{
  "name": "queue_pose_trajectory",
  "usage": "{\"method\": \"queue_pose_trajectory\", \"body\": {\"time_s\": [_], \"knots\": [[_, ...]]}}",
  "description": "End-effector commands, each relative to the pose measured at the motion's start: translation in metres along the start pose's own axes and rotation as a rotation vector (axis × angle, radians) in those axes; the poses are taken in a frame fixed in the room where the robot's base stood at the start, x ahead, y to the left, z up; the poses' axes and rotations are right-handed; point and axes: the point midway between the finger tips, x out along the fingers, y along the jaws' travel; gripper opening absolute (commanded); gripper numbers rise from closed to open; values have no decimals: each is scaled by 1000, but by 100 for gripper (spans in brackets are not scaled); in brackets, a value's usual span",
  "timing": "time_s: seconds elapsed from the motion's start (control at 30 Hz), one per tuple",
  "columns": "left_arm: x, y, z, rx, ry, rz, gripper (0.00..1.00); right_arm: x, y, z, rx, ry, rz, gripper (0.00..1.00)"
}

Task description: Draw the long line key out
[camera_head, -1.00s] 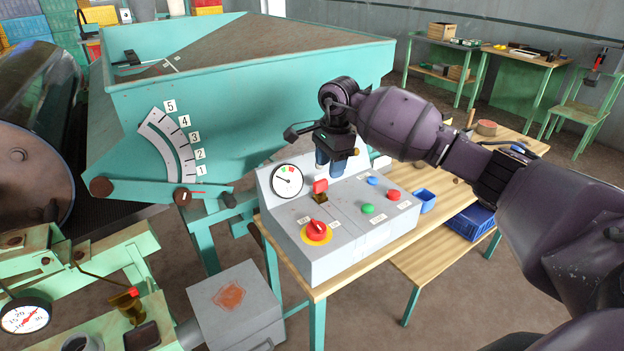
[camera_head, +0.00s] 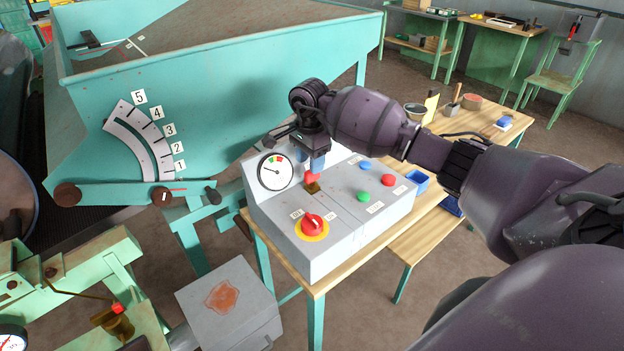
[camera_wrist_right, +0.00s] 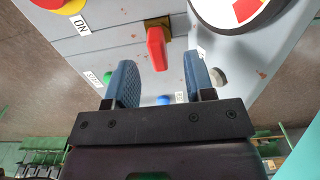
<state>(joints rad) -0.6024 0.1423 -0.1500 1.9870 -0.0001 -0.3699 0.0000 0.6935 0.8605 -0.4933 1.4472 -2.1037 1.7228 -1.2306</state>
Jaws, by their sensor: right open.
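The red-headed key (camera_head: 312,178) stands in a brass-coloured lock (camera_head: 312,188) on top of the grey control box (camera_head: 340,250). In the right wrist view the red key (camera_wrist_right: 157,48) lies just beyond the fingertips, roughly in line with the gap between them. My right gripper (camera_head: 312,162) is open and empty, its blue fingers just above and behind the key in the head view. I cannot tell whether a finger touches it. The key's shaft is hidden in the lock. My left gripper is not in view.
The box carries a dial (camera_head: 276,171), a red knob on a yellow disc (camera_head: 312,226), and green (camera_head: 363,197), red (camera_head: 388,180) and blue (camera_head: 366,165) buttons. Another red-topped brass piece (camera_head: 117,312) is at lower left. A teal hopper (camera_head: 230,110) stands behind.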

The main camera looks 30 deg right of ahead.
Motion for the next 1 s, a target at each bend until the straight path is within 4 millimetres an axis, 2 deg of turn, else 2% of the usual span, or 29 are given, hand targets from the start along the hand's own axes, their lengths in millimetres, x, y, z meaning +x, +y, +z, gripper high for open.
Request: {"method": "queue_pose_trajectory", "body": {"time_s": [0.3,0.63,0.97,1.0], "knots": [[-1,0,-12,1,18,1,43,40,3,-5,1,-2,2,49],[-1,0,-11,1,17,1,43,47,4,-5,0,0,2,49],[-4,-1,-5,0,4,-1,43,47,3,-5,0,0,1,0],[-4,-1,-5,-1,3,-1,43,47,3,-5,0,0,1,0]]}}
